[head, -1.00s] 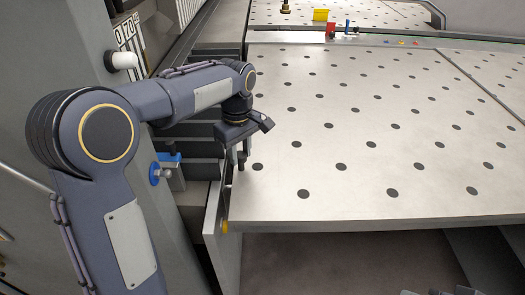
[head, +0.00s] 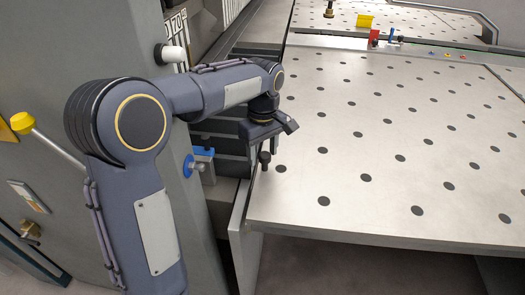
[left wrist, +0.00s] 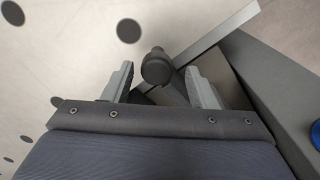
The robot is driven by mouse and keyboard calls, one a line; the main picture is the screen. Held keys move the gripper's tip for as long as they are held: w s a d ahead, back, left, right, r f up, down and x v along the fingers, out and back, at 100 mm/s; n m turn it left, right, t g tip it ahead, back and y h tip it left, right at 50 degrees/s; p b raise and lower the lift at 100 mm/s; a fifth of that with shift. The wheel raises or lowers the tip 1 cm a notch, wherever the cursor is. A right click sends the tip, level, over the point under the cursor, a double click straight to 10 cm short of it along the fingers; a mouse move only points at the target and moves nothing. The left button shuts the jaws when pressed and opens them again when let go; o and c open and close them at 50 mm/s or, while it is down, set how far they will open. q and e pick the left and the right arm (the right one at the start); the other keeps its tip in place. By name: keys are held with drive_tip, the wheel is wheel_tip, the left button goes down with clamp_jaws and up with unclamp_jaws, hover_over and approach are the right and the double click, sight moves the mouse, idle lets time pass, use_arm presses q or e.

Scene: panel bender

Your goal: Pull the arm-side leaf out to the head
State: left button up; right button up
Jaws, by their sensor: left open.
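The pale perforated table leaf (head: 390,170) fills the right of the head view, with my left gripper (head: 266,143) over its left edge. Which part is the arm-side leaf is not certain. A narrow grey upright plate (head: 240,235) stands along that edge. A dark round-topped knob (head: 264,158) stands just below the gripper. In the left wrist view the knob (left wrist: 155,68) lies between the two open fingers (left wrist: 160,78), with gaps on both sides. A pale bar (left wrist: 215,36) runs diagonally beside it. My right gripper is out of view.
The grey machine body (head: 90,70) rises at the left, with a yellow-tipped lever (head: 22,122) and a blue fitting (head: 195,164). A yellow block (head: 365,21) and a red block (head: 374,37) sit at the back. Beneath the front edge there is open space.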

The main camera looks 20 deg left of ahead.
use_arm(q)
wheel_tip(320, 180, up, 8)
drive_tip(key=shift+f, duration=0.25)
idle(0.5)
